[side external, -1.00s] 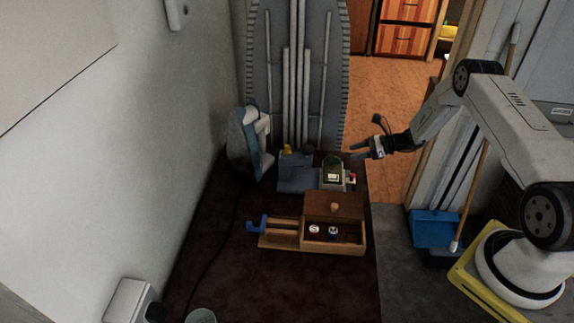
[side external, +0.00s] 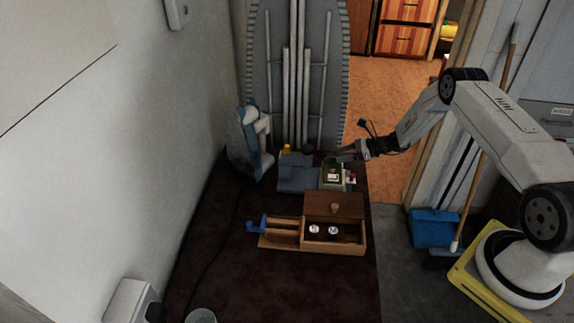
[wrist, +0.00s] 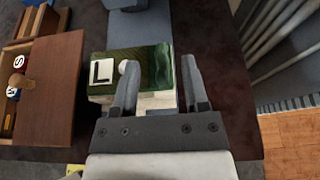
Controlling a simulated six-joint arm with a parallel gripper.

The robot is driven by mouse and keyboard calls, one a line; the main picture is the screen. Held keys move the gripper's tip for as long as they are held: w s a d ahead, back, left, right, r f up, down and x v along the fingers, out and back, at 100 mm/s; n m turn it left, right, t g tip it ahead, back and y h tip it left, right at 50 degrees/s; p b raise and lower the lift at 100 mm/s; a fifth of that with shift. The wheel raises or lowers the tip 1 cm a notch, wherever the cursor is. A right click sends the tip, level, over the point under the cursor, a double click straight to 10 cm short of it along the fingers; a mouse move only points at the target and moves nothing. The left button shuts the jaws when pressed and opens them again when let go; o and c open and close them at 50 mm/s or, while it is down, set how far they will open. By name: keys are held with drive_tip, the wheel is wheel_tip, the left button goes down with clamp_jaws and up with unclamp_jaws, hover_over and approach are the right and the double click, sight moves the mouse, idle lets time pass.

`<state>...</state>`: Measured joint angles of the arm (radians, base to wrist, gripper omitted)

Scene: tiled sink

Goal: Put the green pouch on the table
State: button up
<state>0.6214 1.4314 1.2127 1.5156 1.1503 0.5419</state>
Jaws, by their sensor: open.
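The green pouch (wrist: 152,55) lies on top of a pale, box-like item on the dark table (side external: 275,285). It also shows as a small green patch in the side view (side external: 331,162), partly hidden by my gripper (side external: 344,154). In the wrist view my gripper (wrist: 159,64) is open, with its two fingers over the right part of the pouch. Whether the fingers touch it, I cannot tell.
A wooden box (side external: 345,248) with a brown lid and lettered round pieces stands nearer the camera. A blue-grey item (side external: 297,178) is left of the pouch. An ironing board (side external: 297,75) stands behind. The front of the table is mostly clear.

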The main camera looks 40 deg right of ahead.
sight(334, 156)
drive_tip(key=shift+x, duration=1.75)
clamp_jaws()
